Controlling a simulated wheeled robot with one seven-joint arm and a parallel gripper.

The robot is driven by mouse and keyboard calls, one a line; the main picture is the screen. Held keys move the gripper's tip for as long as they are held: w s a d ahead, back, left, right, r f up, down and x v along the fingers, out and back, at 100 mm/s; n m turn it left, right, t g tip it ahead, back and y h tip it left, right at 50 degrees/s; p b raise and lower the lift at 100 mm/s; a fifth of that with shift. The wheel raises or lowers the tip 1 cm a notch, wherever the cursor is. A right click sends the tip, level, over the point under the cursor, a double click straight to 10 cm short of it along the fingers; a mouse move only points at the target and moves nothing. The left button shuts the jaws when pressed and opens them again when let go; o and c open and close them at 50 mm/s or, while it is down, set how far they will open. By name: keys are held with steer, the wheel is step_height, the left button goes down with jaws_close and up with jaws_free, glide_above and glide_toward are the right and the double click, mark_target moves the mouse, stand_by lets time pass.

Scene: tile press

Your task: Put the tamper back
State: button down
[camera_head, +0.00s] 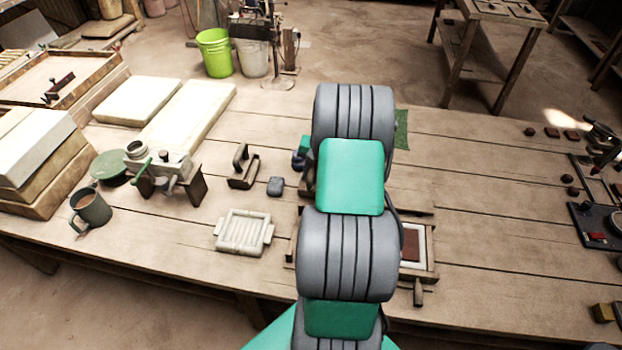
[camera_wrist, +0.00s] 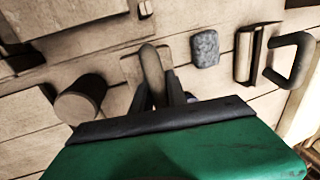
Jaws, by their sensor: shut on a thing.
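My gripper (camera_wrist: 161,92) is in the wrist view with its dark fingers shut on a rounded wooden handle, which I take to be the tamper (camera_wrist: 151,68). The handle stands up between the fingers; its lower end is hidden by them and by my green wrist housing. A pale flat patch lies around the handle, and I cannot tell whether it is the tamper's base or something under it.
A grey-blue block (camera_head: 275,186) lies beside a wooden tool with a handle (camera_head: 243,168). A wooden frame with a red-brown tile (camera_head: 411,243) is partly behind my arm.

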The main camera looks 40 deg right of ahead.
steer(key=shift+s+x, duration=0.1)
steer(key=shift+x, duration=0.55)
steer(key=shift+s+x, duration=0.15)
steer(key=shift+x, duration=0.5)
steer(key=shift+d+f, duration=0.15)
steer(key=shift+f, duration=0.05)
steer(key=c, duration=1.3)
jaws_free()
steer(key=shift+s+f, duration=0.1)
steer(key=shift+s, duration=0.05)
steer(key=v, duration=1.2)
steer(key=w+a+r+n+h, duration=0.15)
steer(key=a+r, duration=0.25)
steer(key=a, duration=0.5)
steer(key=a+r+n+y, duration=0.1)
steer(key=a+r+n, duration=0.25)
steer(key=a, duration=0.45)
steer(key=s+a+n, duration=0.2)
steer(key=s+a, duration=0.1)
steer(key=a, duration=0.2)
steer(key=s+a+n+t, duration=0.1)
steer(key=s+a+n, duration=0.1)
steer(key=s+a, duration=0.2)
steer(key=s+a+n+h, duration=0.1)
steer(key=s+a, duration=0.2)
steer(key=a, duration=0.4)
steer(key=shift+s+r+n+b, duration=0.35)
steer(key=shift+n+b, duration=0.05)
